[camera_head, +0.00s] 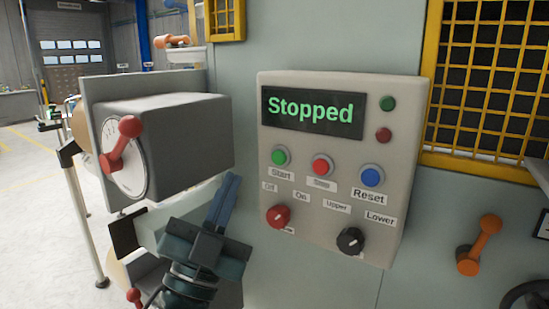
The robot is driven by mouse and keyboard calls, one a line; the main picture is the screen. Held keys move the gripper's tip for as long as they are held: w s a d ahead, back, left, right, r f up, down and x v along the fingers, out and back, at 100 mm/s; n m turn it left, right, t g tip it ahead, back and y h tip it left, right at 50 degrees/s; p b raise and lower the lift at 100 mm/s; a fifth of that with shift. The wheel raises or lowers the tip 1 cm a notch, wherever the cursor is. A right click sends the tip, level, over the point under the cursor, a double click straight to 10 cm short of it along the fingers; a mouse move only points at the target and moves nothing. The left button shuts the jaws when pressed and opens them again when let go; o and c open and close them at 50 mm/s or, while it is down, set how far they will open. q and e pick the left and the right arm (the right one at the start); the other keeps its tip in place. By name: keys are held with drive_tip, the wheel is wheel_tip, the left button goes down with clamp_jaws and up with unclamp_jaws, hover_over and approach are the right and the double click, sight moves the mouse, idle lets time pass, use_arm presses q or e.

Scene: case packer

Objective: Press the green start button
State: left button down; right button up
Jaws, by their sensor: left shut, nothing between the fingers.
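The control panel (333,237) is a beige box on the machine's front. Its display (313,114) reads "Stopped" in green letters. The green start button (280,157) sits at the panel's left, above the label "Start". A red stop button (321,165) and a blue reset button (371,177) are to its right. My left gripper (228,185) is shut and empty, its fingers pointing up. In the picture it is left of and below the start button, apart from it. My right gripper is not in view.
A red knob (278,216) and a black knob (350,241) are low on the panel. A grey box with a red lever (122,144) stands left of my gripper. A yellow mesh guard (490,80) and an orange handle (479,246) are at right.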

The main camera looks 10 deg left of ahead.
sight(279, 157)
use_arm(q)
drive_tip(key=shift+w+d+b, duration=0.3)
drive_tip(key=shift+w+d, duration=0.2)
drive_tip(key=shift+w, duration=0.9)
drive_tip(key=shift+w+d+b, duration=0.35)
drive_tip(key=shift+w+d, duration=0.15)
drive_tip(key=shift+w, duration=0.85)
drive_tip(key=shift+w+d+b, duration=0.3)
drive_tip(key=shift+w+d, duration=0.2)
drive_tip(key=shift+w, duration=0.9)
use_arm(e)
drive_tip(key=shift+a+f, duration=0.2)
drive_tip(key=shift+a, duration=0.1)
use_arm(q)
drive_tip(key=shift+w, duration=0.15)
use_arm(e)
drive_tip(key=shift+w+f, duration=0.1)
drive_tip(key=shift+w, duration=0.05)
use_arm(q)
drive_tip(key=shift+w+d, duration=0.15)
drive_tip(key=shift+w, duration=0.15)
